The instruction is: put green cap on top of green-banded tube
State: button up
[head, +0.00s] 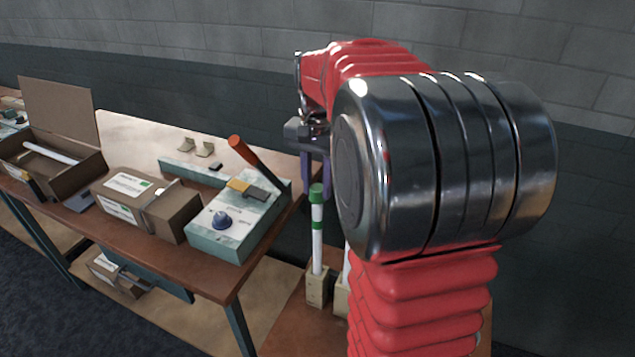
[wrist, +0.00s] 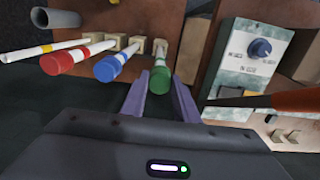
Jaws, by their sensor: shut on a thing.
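The green cap (head: 316,190) is at the top end of the white green-banded tube (head: 317,250), in line with it and seemingly touching; I cannot tell how firmly it is seated. The tube stands upright in a small wooden block (head: 317,288). My gripper (head: 315,186) comes down from above, its purple fingers at the cap. In the wrist view, the green cap (wrist: 159,82) lies between the fingertips (wrist: 158,76), and my gripper is shut on it.
A red-capped tube (wrist: 65,60), a blue-capped tube (wrist: 112,67) and an uncapped white tube (wrist: 22,54) stand beside it. A workbench (head: 190,265) to the left carries a control box (head: 225,235) with an orange-handled lever (head: 248,152), plus cardboard boxes (head: 170,215).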

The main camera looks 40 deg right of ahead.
jog(key=shift+f, duration=0.25)
dwell(0.3)
jog(key=o, duration=1.1)
jog(key=shift+o, duration=0.4)
jog(key=o, duration=0.5)
jog(key=shift+c, duration=0.2)
jog(key=shift+r, duration=4)
